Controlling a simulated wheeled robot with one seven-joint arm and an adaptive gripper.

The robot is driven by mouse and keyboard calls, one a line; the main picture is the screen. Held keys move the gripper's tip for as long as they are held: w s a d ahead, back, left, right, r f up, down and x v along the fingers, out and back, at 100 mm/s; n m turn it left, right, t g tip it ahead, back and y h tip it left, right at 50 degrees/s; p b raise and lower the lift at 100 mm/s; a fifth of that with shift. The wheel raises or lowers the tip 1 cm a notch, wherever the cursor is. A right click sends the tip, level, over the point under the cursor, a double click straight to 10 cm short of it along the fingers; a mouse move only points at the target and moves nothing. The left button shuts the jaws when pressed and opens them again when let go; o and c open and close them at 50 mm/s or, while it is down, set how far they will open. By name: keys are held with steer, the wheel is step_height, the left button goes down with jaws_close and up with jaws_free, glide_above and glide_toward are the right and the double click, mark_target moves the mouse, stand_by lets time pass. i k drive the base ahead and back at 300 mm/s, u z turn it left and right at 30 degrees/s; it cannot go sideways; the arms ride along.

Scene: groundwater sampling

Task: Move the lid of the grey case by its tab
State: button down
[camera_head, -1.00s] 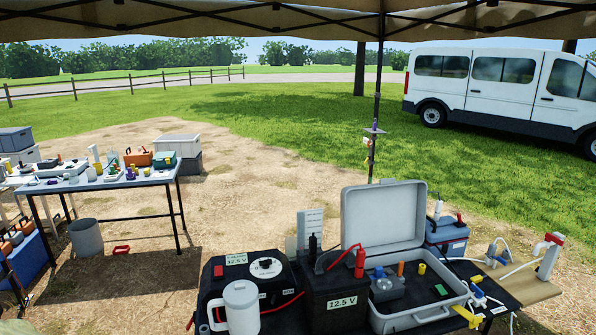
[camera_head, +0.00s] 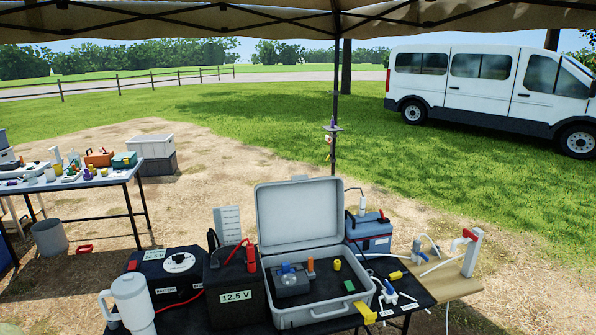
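The grey case (camera_head: 318,314) stands open on the dark table at the lower middle of the head view. Its grey lid (camera_head: 298,213) is raised upright behind the tray, with a small grip at its top edge (camera_head: 299,178). A yellow tab (camera_head: 365,312) sticks out at the case's front right corner; I cannot tell whether it belongs to the lid. The dark inside of the case holds a grey-blue device (camera_head: 291,283), an orange cylinder (camera_head: 310,268) and small green and yellow pieces. My gripper is not in view.
A black battery box (camera_head: 236,296) marked 12.5 V stands left of the case, with a black unit (camera_head: 170,274) and a white mug (camera_head: 130,303) further left. A blue box (camera_head: 370,234) stands behind right. Tubing, valves and a wooden board (camera_head: 450,284) lie to the right.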

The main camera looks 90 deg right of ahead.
mark_target(300, 212)
steer(key=k, duration=0.15)
steer(key=z, duration=1)
